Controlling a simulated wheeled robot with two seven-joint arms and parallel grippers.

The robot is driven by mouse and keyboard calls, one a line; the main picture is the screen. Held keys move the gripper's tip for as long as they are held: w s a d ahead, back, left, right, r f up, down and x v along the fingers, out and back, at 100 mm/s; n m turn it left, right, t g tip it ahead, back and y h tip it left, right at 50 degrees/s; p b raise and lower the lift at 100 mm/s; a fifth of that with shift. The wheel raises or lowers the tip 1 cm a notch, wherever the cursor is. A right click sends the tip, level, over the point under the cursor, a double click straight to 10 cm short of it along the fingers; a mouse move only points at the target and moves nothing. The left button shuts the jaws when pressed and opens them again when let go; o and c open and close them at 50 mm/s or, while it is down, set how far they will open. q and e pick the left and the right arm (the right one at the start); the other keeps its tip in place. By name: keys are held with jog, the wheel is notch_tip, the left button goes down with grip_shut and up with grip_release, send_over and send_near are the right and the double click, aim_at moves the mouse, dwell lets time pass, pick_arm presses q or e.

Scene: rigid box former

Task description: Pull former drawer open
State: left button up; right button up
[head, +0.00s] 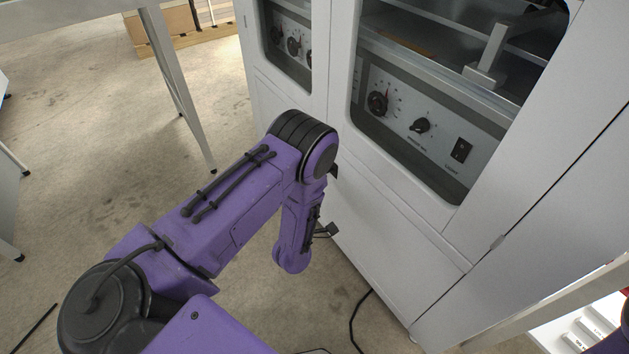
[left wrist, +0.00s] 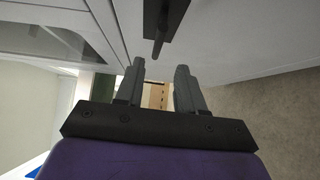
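The box former (head: 400,225) is a tall pale grey cabinet at the right of the head view. In the left wrist view, a dark plate with a protruding bar (left wrist: 161,35) is fixed to a pale panel (left wrist: 225,40). My left gripper (left wrist: 160,80) has its two grey fingers spread apart, with the bar's end just beyond the gap between them and nothing held. My right gripper is not in view.
Windows in the cabinet show control panels with black knobs (head: 377,103) and a switch (head: 461,149). A grey table leg (head: 178,85) stands at the left. A black cable (head: 354,322) lies on the floor. Open concrete floor (head: 90,130) lies left of the cabinet.

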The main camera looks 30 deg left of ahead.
pick_arm(q)
jog(key=b+x, duration=0.1)
jog(key=x, duration=0.9)
jog(key=shift+w+a+r, duration=0.1)
jog(key=shift+w+r, duration=0.05)
jog(key=shift+r, duration=0.05)
grip_shut()
